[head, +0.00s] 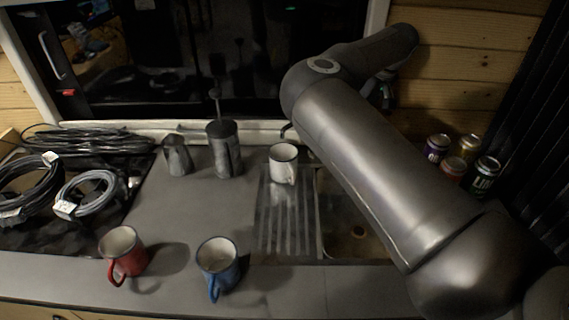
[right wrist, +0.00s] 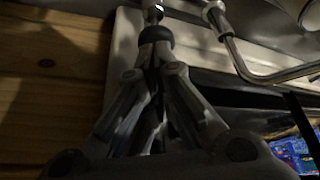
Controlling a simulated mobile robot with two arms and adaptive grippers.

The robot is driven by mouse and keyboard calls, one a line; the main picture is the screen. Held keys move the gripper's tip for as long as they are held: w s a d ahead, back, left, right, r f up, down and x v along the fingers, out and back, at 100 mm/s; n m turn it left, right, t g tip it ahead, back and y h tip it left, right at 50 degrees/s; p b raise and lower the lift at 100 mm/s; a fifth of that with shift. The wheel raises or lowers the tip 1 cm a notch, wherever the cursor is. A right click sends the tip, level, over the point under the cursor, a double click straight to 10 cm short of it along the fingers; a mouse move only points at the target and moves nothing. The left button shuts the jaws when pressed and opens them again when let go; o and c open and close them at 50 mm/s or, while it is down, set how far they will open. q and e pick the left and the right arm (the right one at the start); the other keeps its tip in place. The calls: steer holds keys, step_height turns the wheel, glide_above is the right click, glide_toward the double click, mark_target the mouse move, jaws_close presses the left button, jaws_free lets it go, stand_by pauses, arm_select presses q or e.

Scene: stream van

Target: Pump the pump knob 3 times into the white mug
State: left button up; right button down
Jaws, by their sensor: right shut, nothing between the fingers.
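The white mug (head: 283,165) stands upright at the back edge of the ribbed drainboard. To its left stands a dark metal pump canister (head: 224,150), with a thin rod rising to a small pump knob (head: 215,93). The knob is hard to see against the dark window. My right gripper (right wrist: 156,38) is shut and empty in the right wrist view. In the head view it is mostly hidden behind my right arm, at the back right, well away from the pump and to the right of the mug. My left gripper is not in view.
A metal pitcher (head: 177,155) stands left of the canister. A red mug (head: 123,254) and a blue mug (head: 218,265) stand near the counter front. Coiled cables (head: 85,192) lie on the left. Several cans (head: 452,168) stand at right. A metal tap (right wrist: 235,50) is near my right gripper.

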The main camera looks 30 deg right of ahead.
steer(key=shift+f, duration=0.1)
stand_by(0.6)
steer(key=shift+s+f+b, duration=0.1)
steer(key=shift+f+b, duration=1.85)
steer(key=shift+f, duration=0.45)
steer(key=shift+r, duration=0.2)
steer(key=shift+r+p, duration=1.35)
steer(key=shift+r, duration=1)
steer(key=shift+f, duration=0.2)
